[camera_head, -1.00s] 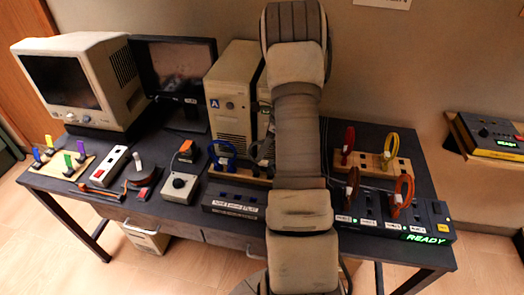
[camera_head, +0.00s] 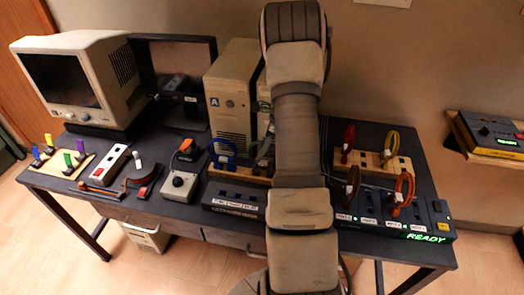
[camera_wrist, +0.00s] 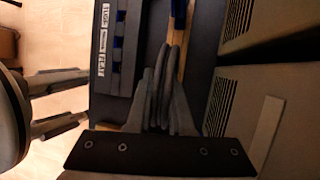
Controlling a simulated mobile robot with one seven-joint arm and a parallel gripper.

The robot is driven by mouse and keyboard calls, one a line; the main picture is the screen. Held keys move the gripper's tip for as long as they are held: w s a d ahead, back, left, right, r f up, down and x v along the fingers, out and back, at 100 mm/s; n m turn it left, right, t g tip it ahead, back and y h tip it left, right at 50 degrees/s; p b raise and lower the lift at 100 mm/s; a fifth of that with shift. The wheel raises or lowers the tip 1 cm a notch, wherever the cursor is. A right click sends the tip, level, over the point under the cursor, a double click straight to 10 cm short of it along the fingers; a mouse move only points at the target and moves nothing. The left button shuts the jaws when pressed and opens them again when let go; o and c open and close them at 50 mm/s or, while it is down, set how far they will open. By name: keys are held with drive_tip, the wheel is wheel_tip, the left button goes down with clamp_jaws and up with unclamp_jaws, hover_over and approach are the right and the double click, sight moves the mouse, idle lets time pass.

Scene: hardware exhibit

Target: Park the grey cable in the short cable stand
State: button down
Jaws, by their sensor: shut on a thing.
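My gripper (camera_wrist: 161,100) shows in the wrist view, shut on the grey cable (camera_wrist: 160,78), whose dark grey loop is hard to separate from the fingers. In the head view, part of the grey cable (camera_head: 263,151) shows just left of my arm; my gripper is hidden there. A wooden cable stand (camera_head: 226,170) stands in front of the beige tower, a blue cable standing in its left part and its right end hidden by my arm. Its wood also shows in the wrist view (camera_wrist: 181,62), just past the fingertips. I cannot tell whether the cable touches it.
A dark labelled box (camera_head: 232,203) lies in front of the stand. The beige tower (camera_head: 230,105) rises close behind. A second wooden stand (camera_head: 378,165) with red and yellow cables and a dark READY panel (camera_head: 425,222) are right of my arm.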

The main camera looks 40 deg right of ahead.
drive_tip(key=shift+f, duration=0.55)
idle(0.8)
drive_tip(key=shift+c, duration=0.5)
unclamp_jaws()
drive_tip(key=shift+r, duration=0.1)
idle(0.6)
drive_tip(key=p+v, duration=0.4)
drive_tip(key=v, duration=0.3)
drive_tip(key=shift+r, duration=0.15)
idle(0.4)
drive_tip(key=shift+d, duration=0.1)
